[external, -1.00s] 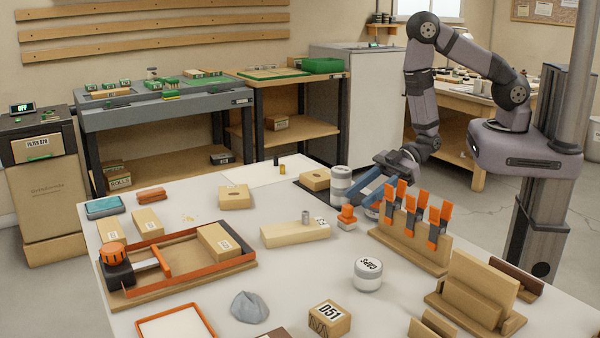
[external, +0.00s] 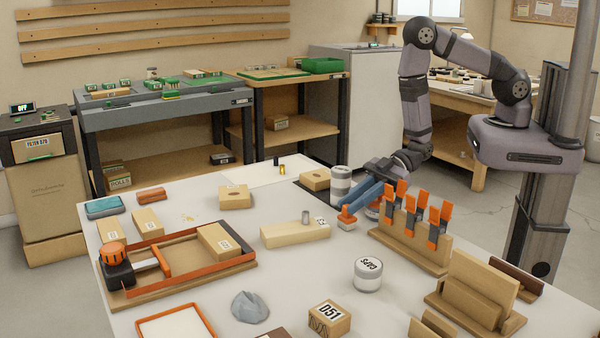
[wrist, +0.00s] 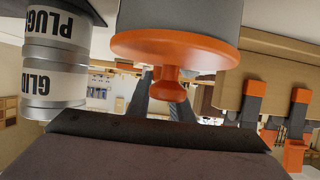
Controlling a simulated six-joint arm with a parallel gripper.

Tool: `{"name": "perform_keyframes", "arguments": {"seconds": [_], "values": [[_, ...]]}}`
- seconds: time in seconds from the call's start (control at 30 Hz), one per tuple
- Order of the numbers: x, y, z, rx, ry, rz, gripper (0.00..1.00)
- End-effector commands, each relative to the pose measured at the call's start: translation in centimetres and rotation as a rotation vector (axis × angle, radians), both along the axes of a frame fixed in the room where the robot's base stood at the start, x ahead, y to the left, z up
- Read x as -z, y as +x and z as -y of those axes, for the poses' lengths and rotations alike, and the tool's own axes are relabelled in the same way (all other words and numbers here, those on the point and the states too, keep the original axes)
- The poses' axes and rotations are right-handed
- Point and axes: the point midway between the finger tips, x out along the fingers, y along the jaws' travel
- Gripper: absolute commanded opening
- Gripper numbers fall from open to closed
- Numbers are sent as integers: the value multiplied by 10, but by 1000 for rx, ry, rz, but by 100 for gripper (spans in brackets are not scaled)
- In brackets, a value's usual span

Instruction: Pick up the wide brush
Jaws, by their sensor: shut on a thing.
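An orange-knobbed piece (external: 347,216) with a wide round orange flange and a pale body is on or just above the bench, right of the wooden block. I cannot tell surely whether it is the wide brush. It shows large in the wrist view (wrist: 172,48), with the knob pointing down in the picture. My gripper (external: 358,203), with blue fingers, reaches in from the right and is shut at its knob. The fingers partly hide the knob's right side.
A pale can (external: 340,181) stands close behind my gripper. A wooden rack (external: 410,242) with several orange-and-grey tools is close on the right. A lidded "CAPS" jar (external: 368,274) stands in front. A wooden block (external: 294,235) lies to the left.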

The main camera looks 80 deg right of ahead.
Motion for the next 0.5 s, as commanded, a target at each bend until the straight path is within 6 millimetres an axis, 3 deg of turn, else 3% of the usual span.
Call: {"name": "perform_keyframes", "arguments": {"seconds": [0.27, 0.5], "values": [[-4, 0, 0, 0, 1, 1, 0], [-20, 1, 0, 1, 2, 4, 0]]}}
